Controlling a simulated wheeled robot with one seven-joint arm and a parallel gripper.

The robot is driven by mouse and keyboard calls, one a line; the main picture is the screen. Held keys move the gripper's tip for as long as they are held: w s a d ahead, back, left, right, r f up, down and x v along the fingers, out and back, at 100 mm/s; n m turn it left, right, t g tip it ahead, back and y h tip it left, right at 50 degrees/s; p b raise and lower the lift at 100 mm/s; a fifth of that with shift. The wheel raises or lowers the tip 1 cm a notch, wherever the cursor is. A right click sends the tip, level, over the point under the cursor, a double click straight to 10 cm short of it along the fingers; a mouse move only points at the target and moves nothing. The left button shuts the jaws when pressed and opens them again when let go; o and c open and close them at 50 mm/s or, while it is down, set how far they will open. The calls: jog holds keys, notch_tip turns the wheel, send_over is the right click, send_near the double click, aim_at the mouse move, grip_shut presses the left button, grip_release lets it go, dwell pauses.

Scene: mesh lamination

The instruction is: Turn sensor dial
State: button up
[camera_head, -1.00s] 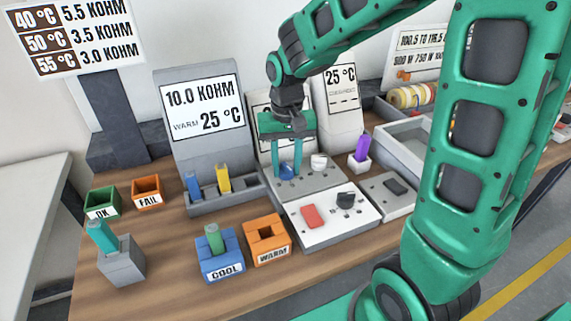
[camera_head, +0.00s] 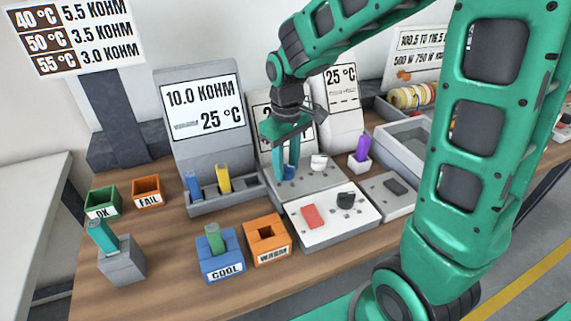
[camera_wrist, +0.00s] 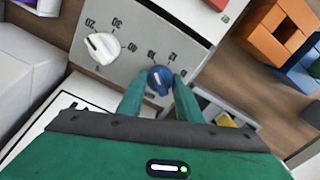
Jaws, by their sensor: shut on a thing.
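The blue dial (camera_wrist: 160,79) sits on a grey panel with printed numbers (camera_wrist: 130,25). My gripper (camera_wrist: 158,92) is shut on the blue dial, one green finger on each side of it, pointing down at the panel. In the head view my gripper (camera_head: 286,170) is at the panel's left part, and the blue dial (camera_head: 289,173) is partly hidden by the fingers. A white dial (camera_wrist: 102,46) is on the same panel; it also shows in the head view (camera_head: 319,161), right of my gripper.
A white box with a red button (camera_head: 312,216) and a black knob (camera_head: 346,199) stands in front of the panel. A display reading 10.0 KOHM, 25 °C (camera_head: 203,107) stands left. Blue COOL (camera_head: 221,267) and orange WARM (camera_head: 268,252) holders are at the front.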

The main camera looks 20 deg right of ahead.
aim_at(287, 165)
jog(key=shift+w, duration=0.1)
dwell(0.3)
jog(key=o, duration=1)
jog(key=shift+o, duration=0.2)
jog(key=shift+r, duration=0.15)
notch_tip(287, 165, up, 10)
jog(key=shift+r, duration=0.25)
